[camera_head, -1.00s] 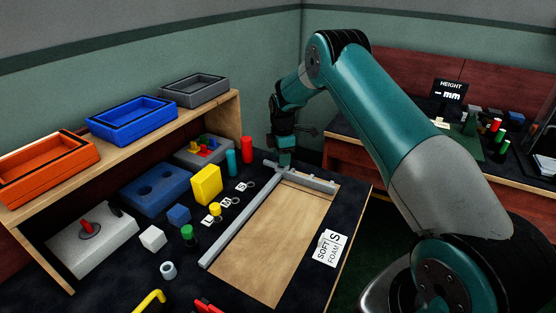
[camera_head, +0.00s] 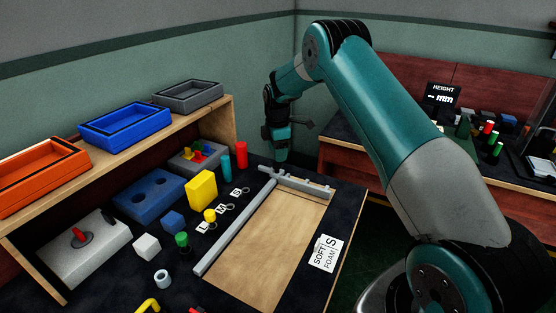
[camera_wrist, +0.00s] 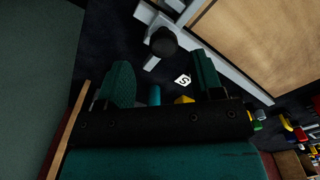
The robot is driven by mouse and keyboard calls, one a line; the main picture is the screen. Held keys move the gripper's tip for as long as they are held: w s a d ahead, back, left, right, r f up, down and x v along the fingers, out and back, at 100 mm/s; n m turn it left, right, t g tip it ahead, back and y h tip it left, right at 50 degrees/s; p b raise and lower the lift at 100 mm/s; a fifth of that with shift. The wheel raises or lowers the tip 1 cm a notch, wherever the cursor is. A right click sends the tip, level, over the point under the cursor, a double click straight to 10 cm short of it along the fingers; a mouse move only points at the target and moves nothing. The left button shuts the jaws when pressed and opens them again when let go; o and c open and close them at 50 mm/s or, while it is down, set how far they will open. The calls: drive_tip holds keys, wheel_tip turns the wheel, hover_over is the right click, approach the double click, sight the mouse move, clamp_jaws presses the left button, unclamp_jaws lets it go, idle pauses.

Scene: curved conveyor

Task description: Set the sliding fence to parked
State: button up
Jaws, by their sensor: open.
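The fence appears as grey bars on a wooden board (camera_head: 268,250): a long rail (camera_head: 235,229) along the board's left side and a short crossbar (camera_head: 310,187) across its far end. I cannot tell for sure which bar slides. My gripper (camera_head: 279,167) points down just above the far corner where the bars meet. In the wrist view my gripper (camera_wrist: 163,78) has its two fingers wide apart with nothing between them. A dark round knob (camera_wrist: 163,42) on a grey bar (camera_wrist: 225,60) shows beyond the fingertips, apart from them.
Left of the rail stand a yellow block (camera_head: 201,190), a red cylinder (camera_head: 241,155), a teal cylinder (camera_head: 226,164) and a blue holed block (camera_head: 150,193). A shelf with trays (camera_head: 125,124) rises behind them. The board's surface is clear; a "SOFT FOAM" card (camera_head: 325,252) lies at its right.

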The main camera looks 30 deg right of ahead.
wheel_tip(320, 180, up, 13)
drive_tip(key=shift+r, duration=0.15)
idle(0.5)
